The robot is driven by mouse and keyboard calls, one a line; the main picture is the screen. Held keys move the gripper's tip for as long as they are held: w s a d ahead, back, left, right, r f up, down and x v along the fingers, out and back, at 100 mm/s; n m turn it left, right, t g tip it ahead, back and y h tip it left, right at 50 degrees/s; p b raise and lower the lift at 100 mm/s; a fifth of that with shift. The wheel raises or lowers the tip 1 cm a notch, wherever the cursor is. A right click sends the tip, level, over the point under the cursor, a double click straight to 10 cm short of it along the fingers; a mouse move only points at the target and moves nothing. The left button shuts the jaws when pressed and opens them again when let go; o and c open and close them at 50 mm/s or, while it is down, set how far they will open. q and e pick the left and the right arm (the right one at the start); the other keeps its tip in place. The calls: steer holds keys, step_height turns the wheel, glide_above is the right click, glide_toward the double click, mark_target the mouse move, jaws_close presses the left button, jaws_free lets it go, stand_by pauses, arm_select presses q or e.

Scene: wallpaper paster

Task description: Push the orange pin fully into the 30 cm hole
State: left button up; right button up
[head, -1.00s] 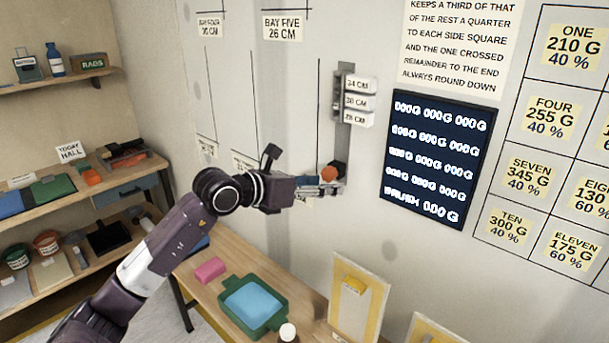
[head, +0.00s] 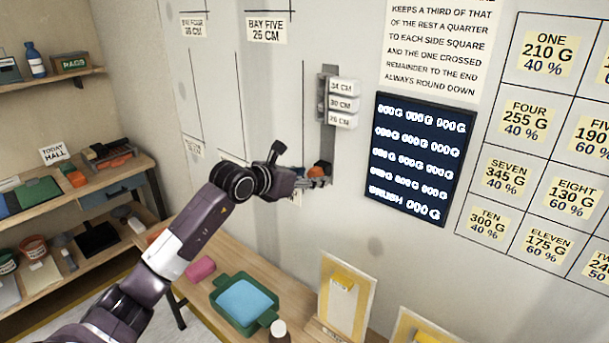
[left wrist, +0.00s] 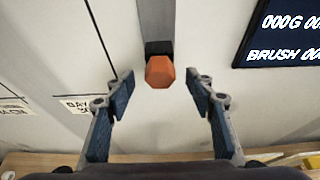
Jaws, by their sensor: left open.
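The orange pin (head: 318,170) shows beside my left gripper's fingers at the wall. In the left wrist view the orange pin (left wrist: 159,72) is a faceted knob on a dark block at the lower end of a grey vertical strip (left wrist: 155,18). My left gripper (head: 316,182) is open. In the left wrist view its fingers (left wrist: 163,98) stand apart, with the pin between and beyond them, and no contact shows. The grey strip (head: 329,75) carries three labels, and the middle one (head: 341,103) reads 30 CM. The holes cannot be made out. My right gripper is not in view.
A dark price board (head: 415,158) hangs right of the strip. Below is a wooden table (head: 205,292) with a green tray (head: 217,311), a pink block (head: 201,268) and a yellow clipboard (head: 347,300). Shelves (head: 60,210) stand at the left.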

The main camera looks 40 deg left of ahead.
arm_select(q)
steer(key=c, duration=1.2)
steer(key=s+b, duration=0.1)
steer(key=s, duration=0.1)
steer(key=s+b, duration=0.1)
steer(key=s, duration=0.1)
steer(key=s+b, duration=0.1)
steer(key=s, duration=0.1)
steer(key=shift+a, duration=0.25)
steer(key=shift+c, duration=0.2)
stand_by(0.5)
